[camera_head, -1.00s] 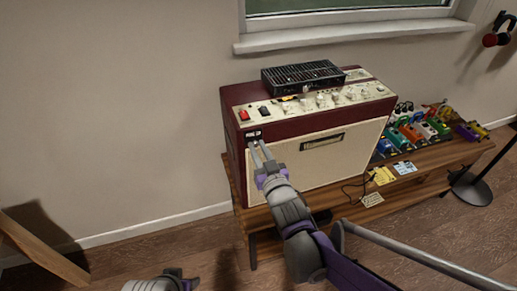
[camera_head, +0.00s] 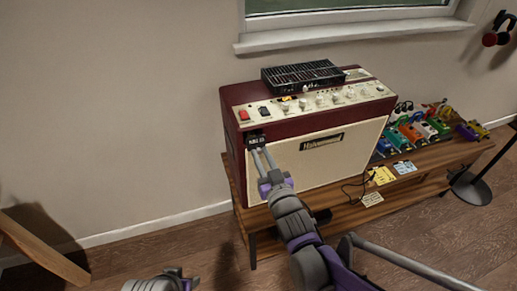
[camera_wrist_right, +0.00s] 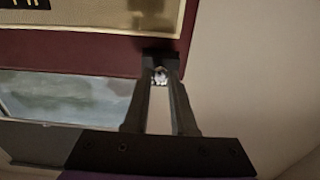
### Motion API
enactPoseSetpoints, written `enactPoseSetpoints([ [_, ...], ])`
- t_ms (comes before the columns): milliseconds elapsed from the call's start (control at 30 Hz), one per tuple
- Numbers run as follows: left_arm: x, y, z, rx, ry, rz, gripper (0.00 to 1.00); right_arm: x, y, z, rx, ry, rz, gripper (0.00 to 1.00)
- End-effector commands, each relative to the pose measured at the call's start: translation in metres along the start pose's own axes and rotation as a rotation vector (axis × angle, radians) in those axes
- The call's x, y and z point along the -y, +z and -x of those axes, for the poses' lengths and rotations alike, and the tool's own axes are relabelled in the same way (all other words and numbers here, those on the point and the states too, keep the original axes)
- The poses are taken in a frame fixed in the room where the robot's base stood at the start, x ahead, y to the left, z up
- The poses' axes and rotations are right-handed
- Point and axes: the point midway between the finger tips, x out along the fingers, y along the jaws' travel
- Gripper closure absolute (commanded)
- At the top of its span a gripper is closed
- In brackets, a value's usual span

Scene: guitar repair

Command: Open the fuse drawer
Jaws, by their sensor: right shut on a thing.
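A dark red amplifier (camera_head: 228,112) with a cream front stands on a wooden bench. The fuse drawer (camera_head: 257,140) is a small black block at the upper left of its front, below the red switch. It stands out from the front panel. My right gripper (camera_head: 259,150) is shut on the drawer from the front. In the right wrist view, the fingertips (camera_wrist_right: 160,68) close around a dark piece with a small shiny part between them.
A black slotted box (camera_head: 302,76) sits on the amplifier's top, behind the knobs. Several colourful pedals (camera_head: 410,132) and paper notes (camera_head: 382,176) lie on the wooden bench (camera_head: 330,210) to the right. The wall on the left is clear.

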Motion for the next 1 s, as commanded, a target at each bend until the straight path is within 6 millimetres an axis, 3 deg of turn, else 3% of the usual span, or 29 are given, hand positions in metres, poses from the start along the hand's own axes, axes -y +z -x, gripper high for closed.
enactPoseSetpoints([
  [100,0.0,-0.001,0.003,-0.001,0.0,0.0,0.5,0.0,-0.001,0.032,0.001,0.001,0.001,1.0],
  [233,0.0,-0.002,0.005,-0.002,0.0,0.0,0.5,0.0,0.0,0.055,0.001,0.001,0.001,1.0],
  [633,0.0,-0.002,0.005,-0.002,0.0,0.0,0.5,0.0,0.001,0.065,0.002,0.001,0.0,1.0],
  [667,0.0,-0.002,0.005,-0.002,0.0,0.0,0.5,0.0,0.001,0.065,0.002,0.001,0.0,0.72],
  [800,0.0,-0.002,0.005,-0.002,0.0,0.0,0.5,0.0,0.001,0.064,0.002,0.001,0.0,0.47],
  [1000,0.0,-0.002,0.005,-0.002,0.0,0.0,0.5,0.0,0.001,0.064,0.001,0.001,0.0,0.47],
])
